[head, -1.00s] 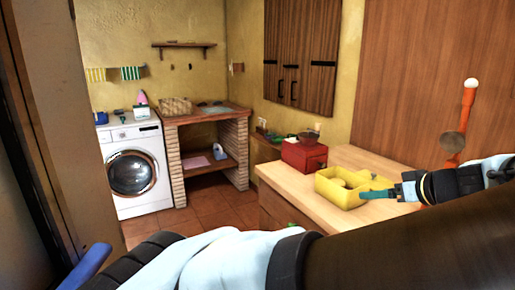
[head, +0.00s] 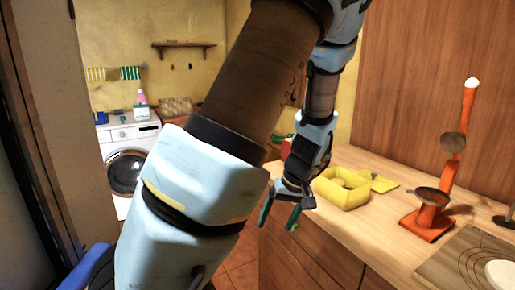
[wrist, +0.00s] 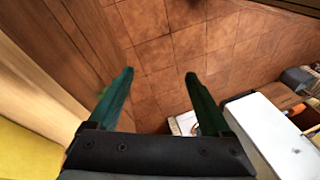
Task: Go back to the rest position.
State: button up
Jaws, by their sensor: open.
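My gripper (head: 280,217) hangs in front of the wooden counter's drawer side in the head view, with its fingers pointing down. In the wrist view my gripper (wrist: 160,85) has its two green fingers spread wide apart, with nothing between them but tiled floor below. My arm is folded up across the middle of the head view and hides part of the room behind it.
A yellow box (head: 343,190) and a flat yellow piece (head: 378,183) lie on the wooden counter (head: 375,222), right of my gripper. An orange stand (head: 430,222) is farther right. A washing machine (head: 125,172) stands at the back left. Tiled floor (wrist: 190,45) lies below my gripper.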

jog(key=s+a+r+m+h, duration=0.1)
jog(key=s+a+r, duration=0.1)
jog(key=a, duration=0.4)
jog(key=s+a+r+m+h, duration=0.1)
jog(key=s+a+r+h, duration=0.1)
jog(key=s+a+r, duration=0.1)
jog(key=shift+a+r+m+h, duration=0.35)
jog(key=shift+a+r, duration=0.25)
jog(key=shift+a, duration=0.8)
